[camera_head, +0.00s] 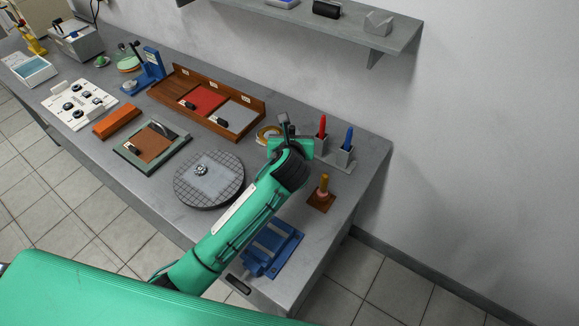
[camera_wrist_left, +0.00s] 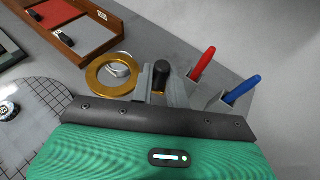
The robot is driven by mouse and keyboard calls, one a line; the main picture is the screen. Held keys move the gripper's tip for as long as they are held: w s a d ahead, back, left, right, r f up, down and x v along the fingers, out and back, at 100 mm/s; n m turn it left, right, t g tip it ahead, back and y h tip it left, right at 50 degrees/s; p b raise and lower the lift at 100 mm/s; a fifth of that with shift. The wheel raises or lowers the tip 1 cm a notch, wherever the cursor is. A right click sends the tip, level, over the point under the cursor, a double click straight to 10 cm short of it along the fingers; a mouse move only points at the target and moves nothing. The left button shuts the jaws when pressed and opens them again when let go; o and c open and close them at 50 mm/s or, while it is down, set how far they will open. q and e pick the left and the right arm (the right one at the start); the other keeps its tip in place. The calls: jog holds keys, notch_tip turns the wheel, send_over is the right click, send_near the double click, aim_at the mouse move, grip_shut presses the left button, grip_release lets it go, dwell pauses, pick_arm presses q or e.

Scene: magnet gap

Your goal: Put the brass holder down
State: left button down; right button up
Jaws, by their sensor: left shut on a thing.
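The brass holder shows a black upright grip (camera_wrist_left: 161,70) with a bit of brass below it, between the fingers of my left gripper (camera_wrist_left: 160,86) in the left wrist view. The gripper is shut on it. A flat brass ring (camera_wrist_left: 97,78) with a pale round piece inside its opening lies just left of the fingers; it also shows in the head view (camera_head: 262,136). The left finger hides whether ring and grip are joined. In the head view my left gripper (camera_head: 284,124) is over the back right of the bench, low near its top. Any gap beneath the holder is hidden. My right gripper is not in view.
Holders with a red (camera_head: 322,126) and a blue handle (camera_head: 348,138) stand close right of the gripper. A wooden tray (camera_head: 176,98) is to the left, a round gridded plate (camera_head: 187,197) nearer. A blue bracket (camera_head: 267,264) stands in front. A shelf (camera_head: 345,36) hangs above.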

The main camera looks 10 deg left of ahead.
pick_arm(q)
notch_tip(320, 180, down, 11)
jog(key=shift+f+p, duration=0.1)
jog(key=shift+p, duration=0.2)
jog(key=shift+f, duration=2)
jog(key=shift+f, duration=0.2)
jog(key=c, duration=1.4)
grip_release()
jog(key=shift+s+r, duration=0.1)
jog(key=shift+r, duration=0.15)
jog(key=b+v, duration=0.1)
jog(key=v, duration=1.1)
jog(key=shift+f, duration=0.1)
